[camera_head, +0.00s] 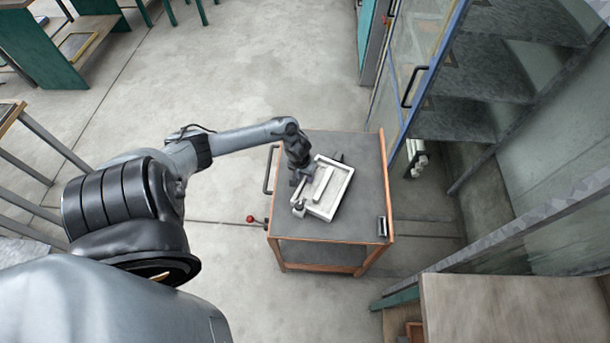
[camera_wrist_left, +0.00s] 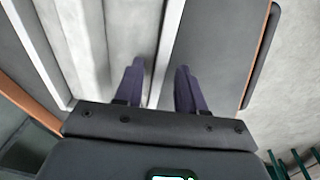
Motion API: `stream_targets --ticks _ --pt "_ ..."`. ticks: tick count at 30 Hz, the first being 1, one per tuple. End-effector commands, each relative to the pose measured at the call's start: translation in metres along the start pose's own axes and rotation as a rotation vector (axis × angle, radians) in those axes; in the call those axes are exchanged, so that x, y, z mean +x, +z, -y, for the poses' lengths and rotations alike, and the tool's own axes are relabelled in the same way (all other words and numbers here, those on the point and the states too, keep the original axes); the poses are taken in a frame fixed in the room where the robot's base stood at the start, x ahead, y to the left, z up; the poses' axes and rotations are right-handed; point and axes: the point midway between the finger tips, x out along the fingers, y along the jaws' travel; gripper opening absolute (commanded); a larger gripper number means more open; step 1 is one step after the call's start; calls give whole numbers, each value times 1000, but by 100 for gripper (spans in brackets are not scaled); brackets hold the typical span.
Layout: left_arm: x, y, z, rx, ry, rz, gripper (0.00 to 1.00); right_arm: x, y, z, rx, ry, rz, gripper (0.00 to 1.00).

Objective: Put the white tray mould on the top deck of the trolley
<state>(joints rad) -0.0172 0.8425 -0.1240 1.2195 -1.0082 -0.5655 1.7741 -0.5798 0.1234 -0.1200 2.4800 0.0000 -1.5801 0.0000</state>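The white tray mould (camera_head: 344,191) lies on the grey top deck of the trolley (camera_head: 345,229). It is a shallow tray with a raised rim and a long raised block inside. My left gripper (camera_head: 299,178) is at the tray's left side in the head view. In the left wrist view, the gripper's two dark fingers (camera_wrist_left: 160,68) are apart, one on each side of the tray's pale rim (camera_wrist_left: 169,45). A gap shows between the fingers, and I cannot tell whether either touches the rim. My right gripper is not in view.
The trolley has a black handle (camera_head: 269,170) on its left and a small black item (camera_head: 382,226) at its right edge. A glass-doored cabinet (camera_head: 425,50) stands behind right, and a wooden bench (camera_head: 510,310) at front right.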

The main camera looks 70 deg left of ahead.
Motion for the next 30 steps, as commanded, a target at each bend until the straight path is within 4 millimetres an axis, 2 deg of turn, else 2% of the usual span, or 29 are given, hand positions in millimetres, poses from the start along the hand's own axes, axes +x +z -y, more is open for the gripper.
stream_targets --ticks 7,21,26,30 --pt "-22 -1 0 1 0 -1 39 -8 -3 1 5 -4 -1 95" --pt "-102 -1 0 2 -1 -2 39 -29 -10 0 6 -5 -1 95" --pt "-115 1 -2 10 1 -3 39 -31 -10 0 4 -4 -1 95" --pt "-108 16 -22 104 20 -33 39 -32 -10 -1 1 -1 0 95"
